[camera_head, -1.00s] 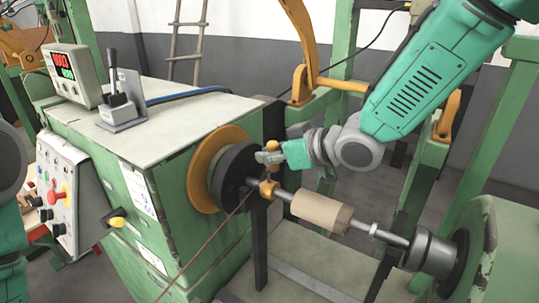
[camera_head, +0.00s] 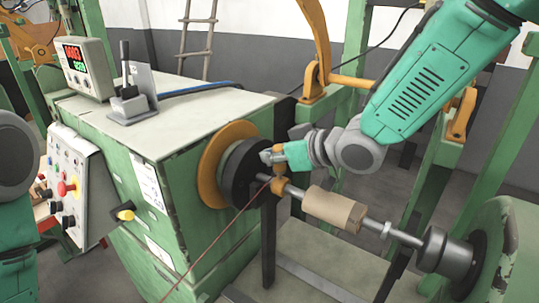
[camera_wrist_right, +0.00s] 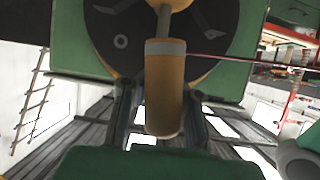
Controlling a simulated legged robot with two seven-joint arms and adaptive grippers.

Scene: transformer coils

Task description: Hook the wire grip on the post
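The wire grip (camera_head: 277,187) is an orange-yellow handle with a thin red wire running down to the left. My right gripper (camera_head: 273,157) is around it, close to the black faceplate (camera_head: 243,172) of the winding machine. In the right wrist view, the wire grip (camera_wrist_right: 165,95) is an orange cylinder with a grey band, between my dark fingers. Finger contact is hard to see there. The black faceplate (camera_wrist_right: 222,35) lies behind it, with dark lugs and a round feature. I cannot tell which part is the post. My left gripper is out of view.
A metal shaft (camera_head: 375,225) carries a tan paper tube (camera_head: 333,208) towards the tailstock chuck (camera_head: 445,252), just below my right gripper. A green cabinet (camera_head: 120,180) with a lever and a control panel stands left. Green frame posts stand behind.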

